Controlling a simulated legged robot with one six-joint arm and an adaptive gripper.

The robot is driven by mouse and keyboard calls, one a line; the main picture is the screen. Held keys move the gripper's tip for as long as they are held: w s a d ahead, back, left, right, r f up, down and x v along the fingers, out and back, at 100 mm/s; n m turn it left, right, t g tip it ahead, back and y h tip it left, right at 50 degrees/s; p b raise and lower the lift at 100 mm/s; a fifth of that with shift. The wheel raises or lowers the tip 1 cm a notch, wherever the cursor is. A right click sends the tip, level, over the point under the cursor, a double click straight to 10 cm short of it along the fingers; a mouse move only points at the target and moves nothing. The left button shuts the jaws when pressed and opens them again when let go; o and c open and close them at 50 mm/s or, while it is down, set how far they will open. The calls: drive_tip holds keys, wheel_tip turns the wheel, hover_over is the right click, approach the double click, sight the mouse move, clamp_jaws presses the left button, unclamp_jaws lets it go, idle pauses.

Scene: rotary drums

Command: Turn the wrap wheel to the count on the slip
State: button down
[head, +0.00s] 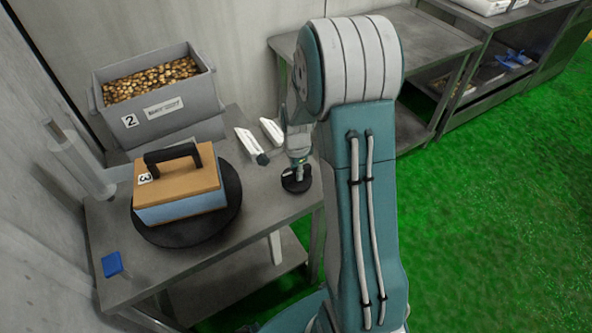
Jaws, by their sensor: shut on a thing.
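My gripper (298,171) points down at a small black wheel (297,186) on the right side of the steel table. It is shut on the wheel's upright part, which the fingers mostly hide. A large black turntable (187,232) at the table's middle bears a blue box with a tan lid (178,192), a black handle and a tag that reads 3.
A grey bin of brown pieces (155,122), labelled 2, stands at the back. A pale upright roll (82,163) is at the left. A blue block (112,264) lies at the front left. Other steel tables (420,45) stand to the right over green floor.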

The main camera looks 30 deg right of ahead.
drive_tip(key=n, duration=0.5)
drive_tip(key=shift+w+n, duration=0.1)
drive_tip(key=shift+n, duration=0.2)
drive_tip(key=n, duration=0.9)
drive_tip(key=shift+r, duration=0.1)
drive_tip(key=n, duration=0.5)
drive_tip(key=shift+w, duration=0.1)
drive_tip(key=n, duration=0.8)
drive_tip(key=shift+n, duration=0.3)
drive_tip(key=n, duration=0.4)
drive_tip(key=shift+n, duration=2.2)
